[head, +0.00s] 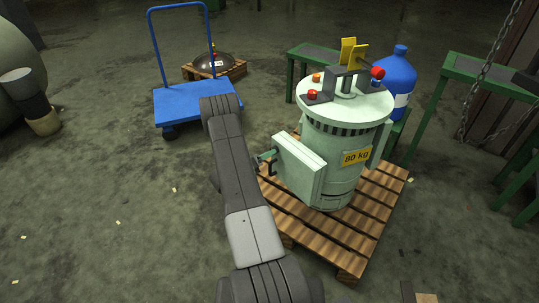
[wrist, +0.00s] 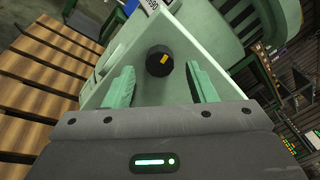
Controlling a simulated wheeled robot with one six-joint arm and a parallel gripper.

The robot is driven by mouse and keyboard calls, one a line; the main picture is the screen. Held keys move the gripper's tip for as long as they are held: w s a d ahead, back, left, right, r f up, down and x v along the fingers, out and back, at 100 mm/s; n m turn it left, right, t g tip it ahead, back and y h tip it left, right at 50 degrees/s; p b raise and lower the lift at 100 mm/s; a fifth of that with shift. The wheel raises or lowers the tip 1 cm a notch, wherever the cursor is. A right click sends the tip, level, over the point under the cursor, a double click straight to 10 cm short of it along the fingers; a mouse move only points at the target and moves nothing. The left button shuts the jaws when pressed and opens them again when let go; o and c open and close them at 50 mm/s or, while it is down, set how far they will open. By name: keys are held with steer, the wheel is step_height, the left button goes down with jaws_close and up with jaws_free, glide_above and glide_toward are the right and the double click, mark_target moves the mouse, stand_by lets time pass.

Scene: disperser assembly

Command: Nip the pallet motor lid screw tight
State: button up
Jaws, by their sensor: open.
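The pale green motor (head: 345,150) with a yellow "80 kg" label stands upright on a wooden pallet (head: 385,190). A box with a lid (head: 300,168) juts from its left side. In the wrist view, the lid screw (wrist: 160,61) is a round black knob with a yellow mark, on the pale green lid face (wrist: 150,92). My gripper (head: 269,160) is at the box's left side, and its green fingers (wrist: 160,72) show in the wrist view. The fingers are open, one on each side of the screw with gaps to it. The screw is hidden in the head view.
A blue bottle (head: 397,80) and green stands (head: 455,75) are behind and right of the motor. The floor at left front is mostly clear.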

steer(key=shift+x, duration=0.85)
steer(key=shift+c, duration=0.4)
steer(key=c, duration=0.9)
